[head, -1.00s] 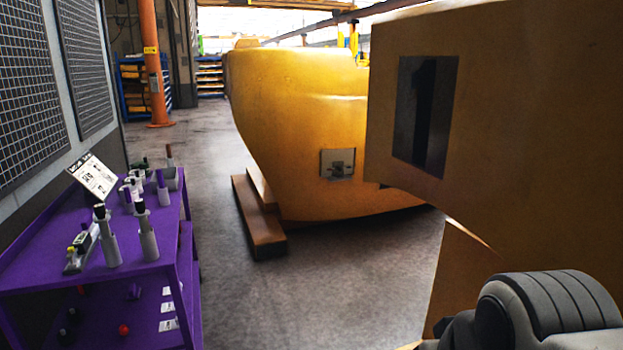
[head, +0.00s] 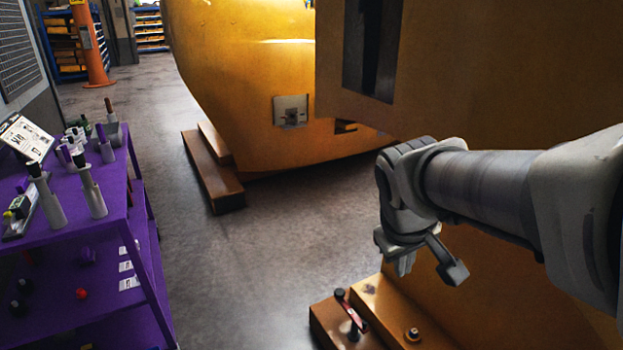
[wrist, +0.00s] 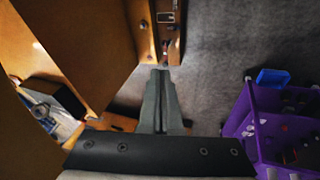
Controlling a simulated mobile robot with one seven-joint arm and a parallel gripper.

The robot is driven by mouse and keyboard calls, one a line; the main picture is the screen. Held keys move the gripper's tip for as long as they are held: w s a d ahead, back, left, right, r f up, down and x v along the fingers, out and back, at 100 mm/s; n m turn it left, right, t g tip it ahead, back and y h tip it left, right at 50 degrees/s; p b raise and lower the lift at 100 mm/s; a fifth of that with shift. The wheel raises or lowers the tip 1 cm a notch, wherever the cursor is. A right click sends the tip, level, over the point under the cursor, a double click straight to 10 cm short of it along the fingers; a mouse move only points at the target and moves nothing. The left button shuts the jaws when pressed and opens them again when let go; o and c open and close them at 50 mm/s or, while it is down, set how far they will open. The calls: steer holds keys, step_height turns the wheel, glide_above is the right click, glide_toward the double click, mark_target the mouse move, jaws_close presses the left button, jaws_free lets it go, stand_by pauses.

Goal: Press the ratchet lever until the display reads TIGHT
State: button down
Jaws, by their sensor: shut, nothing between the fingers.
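A small ratchet device (head: 351,314) with a dark handle and a red strip sits on a brown block at the foot of the near yellow casting. In the wrist view a dark and white part (wrist: 166,17), probably of this device, shows on the brown block past the fingertips. No display text can be read, so I cannot tell what it says. My gripper (head: 404,266) is shut and empty, above and to the right of the device in the head view, apart from it. Its closed fingers (wrist: 160,75) point toward the block in the wrist view.
The near casting (head: 480,75) stands close beside my arm. A bolt (head: 413,334) stands up from its brown block (head: 385,300). A purple cart (head: 120,215) with tools is on the left. Another yellow casting (head: 240,80) stands behind on brown beams. Grey floor between is clear.

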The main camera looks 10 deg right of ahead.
steer(key=w+d+f+n+g+h+b, duration=0.1)
steer(key=w+d+f+n+b, duration=0.25)
steer(key=f, duration=0.65)
steer(key=w+d+f+n+g+b, duration=0.1)
steer(key=w+d+f+b, duration=0.1)
steer(key=w+d+f, duration=0.6)
steer(key=w+d+f+n+g+h+b, duration=0.1)
steer(key=w+d+f+n+b, duration=0.15)
steer(key=f, duration=0.95)
steer(key=s+d+f+n+b, duration=0.1)
steer(key=f+b, duration=0.1)
steer(key=f, duration=1)
steer(key=s+d+f+n+g+y+b, duration=0.1)
steer(key=s+f+n+b, duration=0.1)
steer(key=f, duration=1.1)
steer(key=s+d+f+n+y+b, duration=0.1)
steer(key=s+d+f+n+b, duration=0.1)
steer(key=f, duration=1.1)
steer(key=shift+s+f+b, duration=0.1)
steer(key=shift+f+b, duration=0.1)
steer(key=shift+b, duration=0.3)
steer(key=shift+s+a+f, duration=0.1)
steer(key=shift+f, duration=0.2)
